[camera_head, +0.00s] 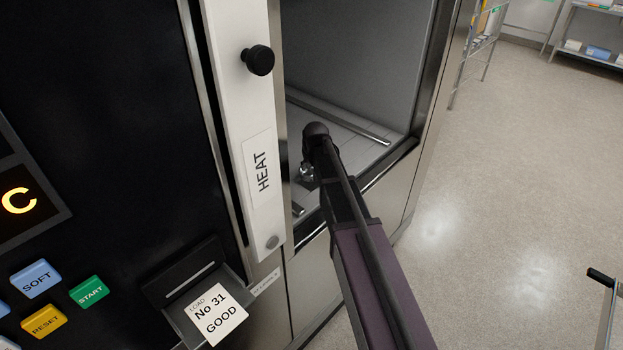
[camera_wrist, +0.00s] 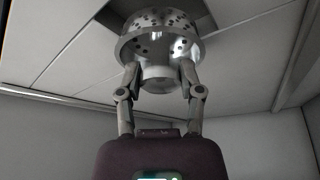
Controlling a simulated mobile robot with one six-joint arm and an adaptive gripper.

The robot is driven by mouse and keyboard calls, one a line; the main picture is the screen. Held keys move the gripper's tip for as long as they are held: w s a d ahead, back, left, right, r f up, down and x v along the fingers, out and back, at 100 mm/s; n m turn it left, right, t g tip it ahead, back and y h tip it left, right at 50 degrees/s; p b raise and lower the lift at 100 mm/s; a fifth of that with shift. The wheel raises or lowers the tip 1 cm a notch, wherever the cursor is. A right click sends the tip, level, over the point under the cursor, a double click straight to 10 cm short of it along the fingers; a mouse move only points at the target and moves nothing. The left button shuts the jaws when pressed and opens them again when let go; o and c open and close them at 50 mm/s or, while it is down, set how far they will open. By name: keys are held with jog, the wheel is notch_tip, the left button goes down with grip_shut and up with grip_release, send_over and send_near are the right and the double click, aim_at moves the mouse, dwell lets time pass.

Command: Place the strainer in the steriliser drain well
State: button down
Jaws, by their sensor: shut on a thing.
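The strainer (camera_wrist: 160,44) is a shiny metal cup with rows of holes and a smooth narrower end. In the wrist view my gripper (camera_wrist: 160,82) is shut on it, with one finger on each side of the narrower end. The drain well (camera_wrist: 110,14) is a dark opening in the steriliser's pale floor panels, directly beyond the strainer and partly hidden by it. Whether the strainer touches the opening's edge cannot be told. In the head view my gripper (camera_head: 307,173) is low inside the steriliser chamber (camera_head: 350,60), mostly hidden by my arm; the well does not show there.
Metal rails (camera_head: 340,117) run along the chamber floor. The white HEAT door panel (camera_head: 262,170) with a black knob stands close on the left of my arm, and the chamber's right frame (camera_head: 425,90) on the other side. The room floor (camera_head: 510,180) at right is mostly clear.

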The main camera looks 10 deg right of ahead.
aim_at(311, 172)
jog(key=shift+f, duration=0.1)
dwell(0.3)
jog(key=shift+f+b, duration=1.85)
jog(key=shift+b, duration=0.05)
jog(key=shift+f, duration=0.15)
jog(key=shift+c, duration=1.2)
grip_release()
jog(key=p+v, duration=1.1)
jog(key=v, duration=0.1)
jog(key=shift+r, duration=0.25)
